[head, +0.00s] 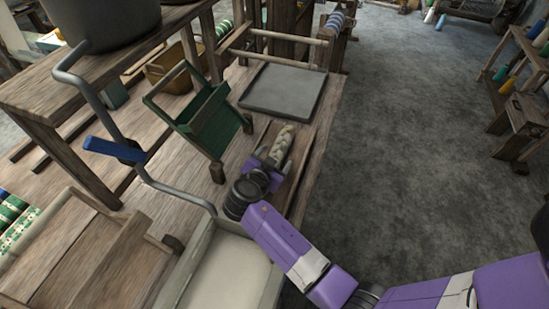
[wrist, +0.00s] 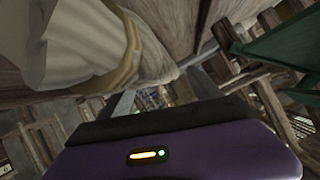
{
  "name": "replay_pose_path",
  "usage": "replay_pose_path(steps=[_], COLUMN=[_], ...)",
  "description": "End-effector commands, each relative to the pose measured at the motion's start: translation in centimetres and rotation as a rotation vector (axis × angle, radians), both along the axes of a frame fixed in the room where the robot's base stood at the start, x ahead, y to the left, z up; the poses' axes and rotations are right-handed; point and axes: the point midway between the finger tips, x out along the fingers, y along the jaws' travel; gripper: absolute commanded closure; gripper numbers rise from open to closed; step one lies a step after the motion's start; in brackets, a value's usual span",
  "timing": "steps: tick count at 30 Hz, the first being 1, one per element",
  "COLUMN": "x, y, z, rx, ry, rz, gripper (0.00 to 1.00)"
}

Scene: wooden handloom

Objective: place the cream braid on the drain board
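The cream braid (head: 283,143) is thick and plaited and appears to lie lengthwise on a narrow wooden board (head: 300,165) with raised edges. It looms pale and close in the upper left of the wrist view (wrist: 85,45), with a tan tie around it. My gripper (head: 273,160) is low at the braid's near end. Its fingers (wrist: 165,95) stand apart in the wrist view with background between them. The braid hides part of the left finger; contact is unclear. A flat grey rimmed tray (head: 285,90) lies beyond; I cannot tell which surface is the drain board.
A green wooden stand (head: 205,115) is close on the left. A pale basin (head: 225,270) sits nearer, beside a bent metal crank with a blue handle (head: 115,150). A dark pot (head: 105,25) stands on the raised bench. Open floor (head: 400,130) is at right.

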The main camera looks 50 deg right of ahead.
Motion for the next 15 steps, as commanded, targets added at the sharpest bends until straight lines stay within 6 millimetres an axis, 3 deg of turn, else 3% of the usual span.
replay_pose_path(steps=[8,15], x=[-0.2,-1.4], y=[0.6,4.3], z=[0.4,2.2], rx=[-0.001,-0.002], ry=[-0.001,-0.003], rz=[0.001,0.005], gripper=[0.26,0.26])
